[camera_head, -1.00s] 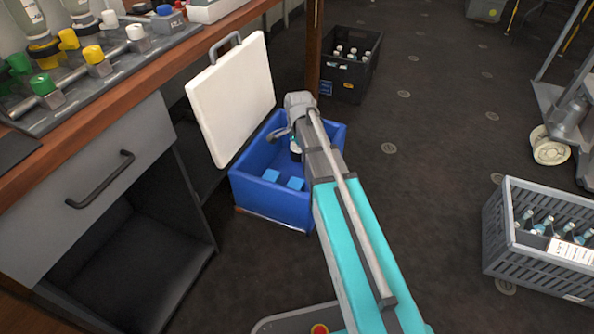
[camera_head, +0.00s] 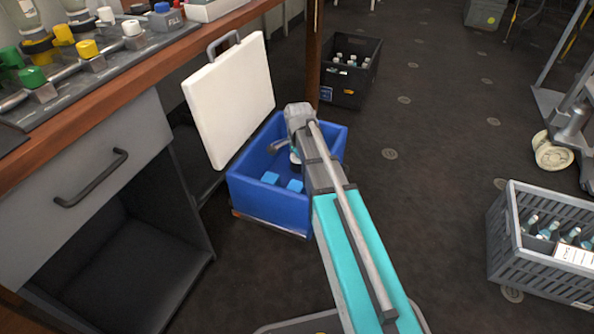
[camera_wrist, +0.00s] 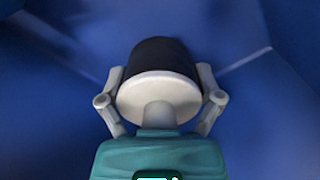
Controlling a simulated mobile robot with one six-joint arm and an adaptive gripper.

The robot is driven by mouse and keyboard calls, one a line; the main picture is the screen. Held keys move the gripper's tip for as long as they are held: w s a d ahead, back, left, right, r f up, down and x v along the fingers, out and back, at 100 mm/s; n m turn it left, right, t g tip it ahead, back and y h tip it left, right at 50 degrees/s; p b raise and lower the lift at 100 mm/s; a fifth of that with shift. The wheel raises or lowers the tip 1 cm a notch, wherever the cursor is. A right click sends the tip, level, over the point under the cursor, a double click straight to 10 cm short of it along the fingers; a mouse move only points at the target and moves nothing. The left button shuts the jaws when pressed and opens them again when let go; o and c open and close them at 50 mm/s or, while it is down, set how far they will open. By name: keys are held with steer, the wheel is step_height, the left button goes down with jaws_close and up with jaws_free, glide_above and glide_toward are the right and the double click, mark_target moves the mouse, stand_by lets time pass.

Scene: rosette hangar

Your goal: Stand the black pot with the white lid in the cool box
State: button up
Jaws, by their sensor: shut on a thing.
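The black pot with the white lid (camera_wrist: 158,92) is in the wrist view, its pale lid toward the camera and its dark body beyond. My gripper (camera_wrist: 160,82) is shut on it, one finger on each side. Blue walls of the cool box (camera_wrist: 55,75) surround it there. In the head view the open blue cool box (camera_head: 268,207) stands on the floor with its white lid (camera_head: 232,98) raised. My arm reaches down into it. The pot is mostly hidden there, and I cannot tell whether its base touches the box floor.
Two blue blocks (camera_head: 270,178) lie in the near part of the box. A workbench with a drawer (camera_head: 110,160) stands close on the left. A black crate (camera_head: 350,85) is behind, and a grey bottle crate (camera_head: 540,260) is at right. Floor between is clear.

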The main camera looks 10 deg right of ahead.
mark_target(298, 169)
steer(key=shift+f+b, duration=1.1)
steer(key=shift+f, duration=0.3)
steer(key=shift+f, duration=0.15)
steer(key=o, duration=1)
step_height(298, 169, up, 12)
steer(key=p, duration=1.2)
